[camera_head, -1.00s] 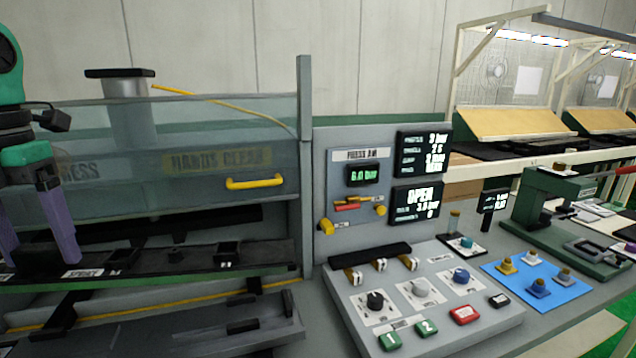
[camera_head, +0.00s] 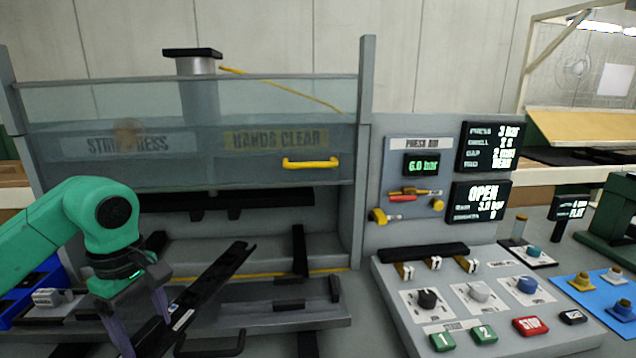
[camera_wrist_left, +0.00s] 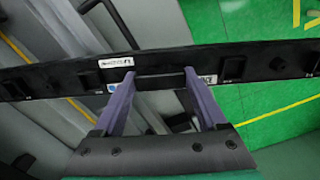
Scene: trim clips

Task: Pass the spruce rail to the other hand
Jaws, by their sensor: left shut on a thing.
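The spruce rail (camera_head: 215,280) is a long dark strip with small blocks and a pale label. It slants from lower left to upper right in front of the press in the head view. My left gripper (camera_head: 147,328) is shut on it. In the left wrist view the fingers (camera_wrist_left: 162,78) grip the rail (camera_wrist_left: 60,74) near its middle, and both ends run out across the picture. One label is partly covered by a finger. My right gripper is in neither current view.
The press guard (camera_head: 180,125) with its yellow handle (camera_head: 312,163) stands behind the rail. A grey control box (camera_head: 470,300) with knobs and buttons is at right. A blue bin (camera_head: 52,275) sits at far left. A lower tray (camera_head: 300,318) lies in front of the press.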

